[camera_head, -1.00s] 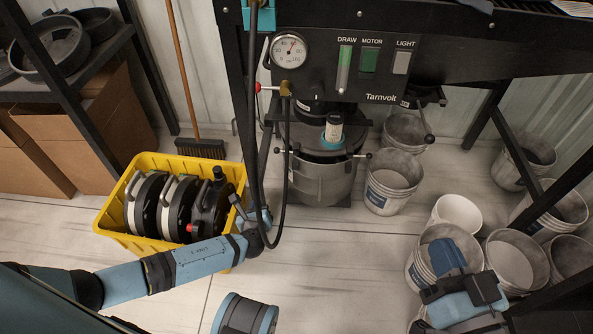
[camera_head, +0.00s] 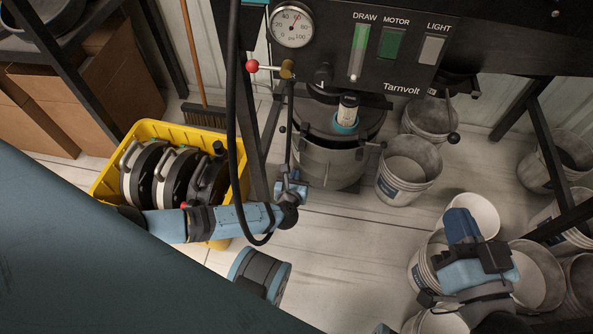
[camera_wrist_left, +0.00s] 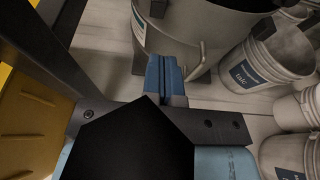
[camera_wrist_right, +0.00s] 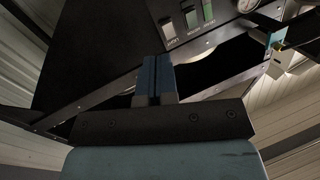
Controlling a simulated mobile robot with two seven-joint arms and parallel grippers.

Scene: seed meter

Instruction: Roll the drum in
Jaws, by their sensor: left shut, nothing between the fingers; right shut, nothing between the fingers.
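The grey drum (camera_head: 325,160) stands upright under the machine, with its lid and clamp handles around its top. In the left wrist view the drum (camera_wrist_left: 215,22) fills the top, just beyond the fingers. My left gripper (camera_head: 292,180) is shut and empty, at the left front of the drum's lower wall; I cannot tell whether it touches. Its closed blue fingers (camera_wrist_left: 162,75) point at the drum. My right gripper (camera_head: 460,222) is shut and empty, above the buckets at the right. Its fingers (camera_wrist_right: 155,75) point toward the machine's panel.
The black machine (camera_head: 375,60) with gauge and switches overhangs the drum. A black hose (camera_head: 232,130) hangs near my left arm. A yellow crate (camera_head: 110,165) with black reels is at left. Buckets (camera_head: 408,168) stand right of the drum.

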